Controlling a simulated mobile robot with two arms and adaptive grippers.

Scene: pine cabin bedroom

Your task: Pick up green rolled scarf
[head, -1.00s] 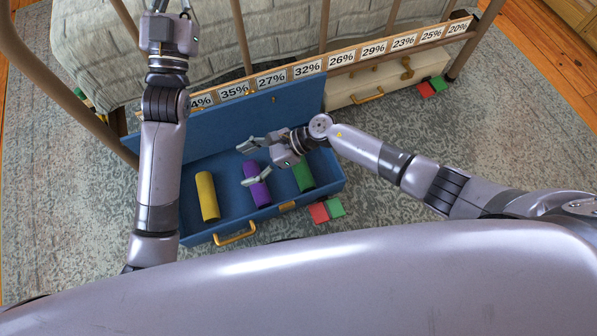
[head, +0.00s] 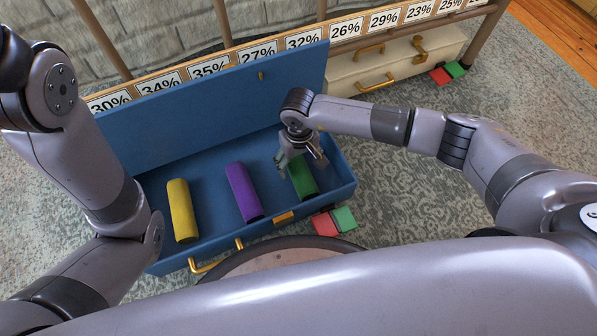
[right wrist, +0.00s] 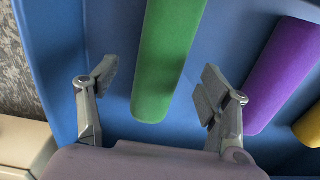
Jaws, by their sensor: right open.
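The green rolled scarf (head: 303,178) lies at the right end of the open blue chest (head: 345,180). In the head view its far end is hidden by my right gripper (head: 302,165), which points down over it. In the right wrist view the green rolled scarf (right wrist: 168,62) reaches between the two open fingers of my right gripper (right wrist: 160,92), with a gap on each side. The fingers do not hold it. My left arm comes in at the left of the head view, but its gripper is outside the picture.
A purple roll (head: 243,192) and a yellow roll (head: 182,210) lie in the chest left of the scarf. The chest's lid stands raised behind. A cream chest (head: 395,72) stands behind at right. Red and green cards (head: 334,221) lie by the chest's front right corner.

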